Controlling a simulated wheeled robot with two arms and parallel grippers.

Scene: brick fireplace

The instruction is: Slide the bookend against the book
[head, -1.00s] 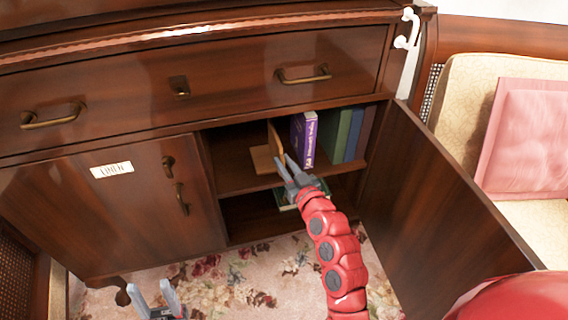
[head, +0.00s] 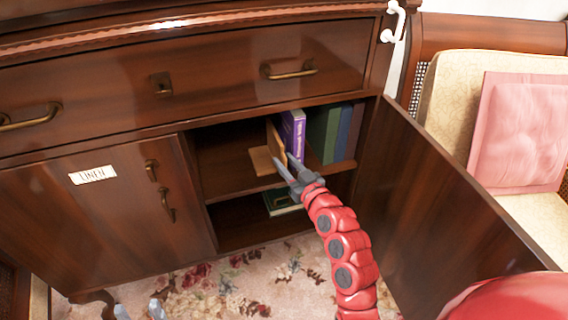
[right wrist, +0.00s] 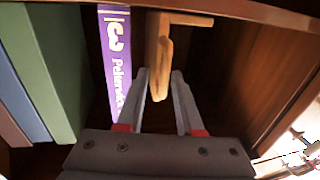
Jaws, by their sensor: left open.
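The wooden bookend (head: 263,161) stands on the cabinet's upper shelf, its upright panel facing the purple book (head: 293,133). In the right wrist view the bookend's upright (right wrist: 158,50) stands beside the purple book (right wrist: 117,60), with a narrow dark strip between them; whether they touch lower down is unclear. My right gripper (head: 282,160) is at the bookend. Its fingers (right wrist: 160,82) are apart, one on each side of the upright's near edge. My left gripper (head: 139,311) is open and empty at the bottom left, away from the cabinet, partly cut off.
Green and blue books (head: 323,132) stand right of the purple one. The open cabinet door (head: 440,200) stands to the right of my right arm. A dark book (head: 280,200) lies on the lower shelf. The upper shelf left of the bookend is clear.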

